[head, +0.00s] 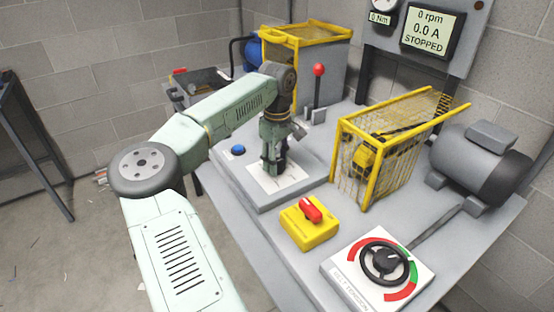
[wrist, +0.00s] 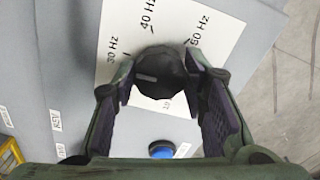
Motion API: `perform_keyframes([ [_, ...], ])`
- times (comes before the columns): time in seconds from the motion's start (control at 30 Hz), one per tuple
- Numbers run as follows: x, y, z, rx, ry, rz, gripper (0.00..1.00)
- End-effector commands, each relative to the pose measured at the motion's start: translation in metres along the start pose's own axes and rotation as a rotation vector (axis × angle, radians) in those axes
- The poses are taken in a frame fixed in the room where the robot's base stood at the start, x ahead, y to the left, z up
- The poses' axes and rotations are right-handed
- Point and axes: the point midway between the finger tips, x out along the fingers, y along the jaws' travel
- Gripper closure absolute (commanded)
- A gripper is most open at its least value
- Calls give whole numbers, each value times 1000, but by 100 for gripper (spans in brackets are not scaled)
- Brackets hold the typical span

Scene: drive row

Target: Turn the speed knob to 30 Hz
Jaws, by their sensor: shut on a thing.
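The black speed knob (wrist: 158,68) sits on a white dial plate (wrist: 205,25) marked 30 Hz, 40 Hz and 50 Hz in the wrist view. A short pale mark shows on the knob, but I cannot tell clearly which value it points to. My gripper (wrist: 160,74) is shut on the knob, one finger at each side. In the head view, my gripper (head: 272,164) points down over the dial plate (head: 293,178) and hides the knob. Another dial label below the knob is partly covered.
A blue button (head: 238,151) lies left of the gripper. A red-handled lever (head: 318,85) stands behind it. A yellow switch box (head: 309,224), a yellow cage (head: 372,165) and a belt tension handwheel (head: 388,261) are to the right. The display (head: 431,32) reads 0 rpm, 0.0 A, STOPPED.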

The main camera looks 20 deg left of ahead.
Motion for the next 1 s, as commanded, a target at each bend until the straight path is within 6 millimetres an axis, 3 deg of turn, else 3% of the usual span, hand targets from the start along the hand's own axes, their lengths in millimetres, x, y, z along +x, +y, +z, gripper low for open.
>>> perform_keyframes([
  [0.6, -1, 1, 1, 43, 0, 3, 89],
  [0.63, -1, 1, 1, 43, 0, 3, 59],
  [0.9, 0, 0, 0, 42, 0, 1, 41],
  [1.0, 0, 0, 0, 42, 0, 1, 40],
])
